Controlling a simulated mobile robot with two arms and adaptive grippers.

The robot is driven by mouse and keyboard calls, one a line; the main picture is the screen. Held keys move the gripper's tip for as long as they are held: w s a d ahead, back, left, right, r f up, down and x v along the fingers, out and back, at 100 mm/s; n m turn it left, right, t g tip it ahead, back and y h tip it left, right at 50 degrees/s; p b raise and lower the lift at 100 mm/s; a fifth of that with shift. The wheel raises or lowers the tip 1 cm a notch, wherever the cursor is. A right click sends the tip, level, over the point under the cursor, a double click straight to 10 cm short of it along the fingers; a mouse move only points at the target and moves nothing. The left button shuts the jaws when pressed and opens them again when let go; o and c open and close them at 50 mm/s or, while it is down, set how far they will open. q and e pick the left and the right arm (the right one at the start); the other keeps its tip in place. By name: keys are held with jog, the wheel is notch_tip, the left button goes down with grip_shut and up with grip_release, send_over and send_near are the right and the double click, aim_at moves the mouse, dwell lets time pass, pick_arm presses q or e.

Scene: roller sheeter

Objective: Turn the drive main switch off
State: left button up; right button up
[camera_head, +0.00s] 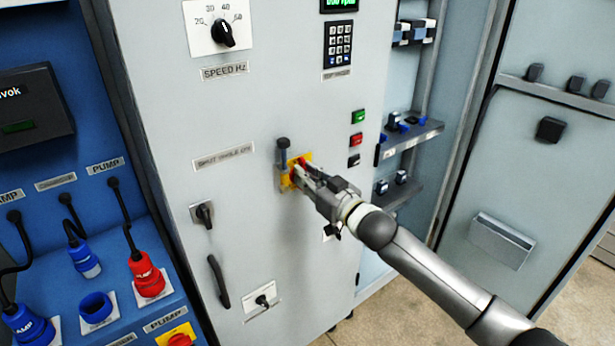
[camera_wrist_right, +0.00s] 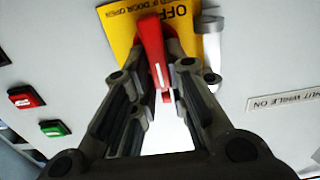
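The drive main switch is a red handle (camera_wrist_right: 150,45) on a yellow plate (camera_head: 284,182) on the grey cabinet front. The plate (camera_wrist_right: 117,28) also shows in the right wrist view, with the word OFF and smaller lettering on it. My right gripper (camera_head: 301,172) reaches the switch from the right. In the right wrist view its two fingers (camera_wrist_right: 163,62) stand on either side of the red handle and look closed onto it. The fingers hide part of the handle and plate. My left gripper is not in view.
A dark grey post (camera_head: 283,150) sticks out by the plate. Green (camera_head: 358,117), red (camera_head: 356,140) and black (camera_head: 354,160) buttons are to the right. A speed knob (camera_head: 223,33) is above; a long handle (camera_head: 218,281) is lower left.

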grip_shut()
jog(key=shift+s+a+f+n+p, duration=0.2)
jog(key=shift+f+n+p, duration=0.1)
jog(key=shift+n, duration=2.7)
jog(key=shift+s+a+f+n+p, duration=0.1)
jog(key=shift+a+f+n+p, duration=0.2)
jog(key=shift+n, duration=2.7)
jog(key=shift+s+a+f+n+p, duration=0.15)
jog(key=shift+f+n+p, duration=0.15)
jog(key=shift+n, duration=2.7)
jog(key=o, duration=0.7)
grip_release()
jog(key=shift+c, duration=0.2)
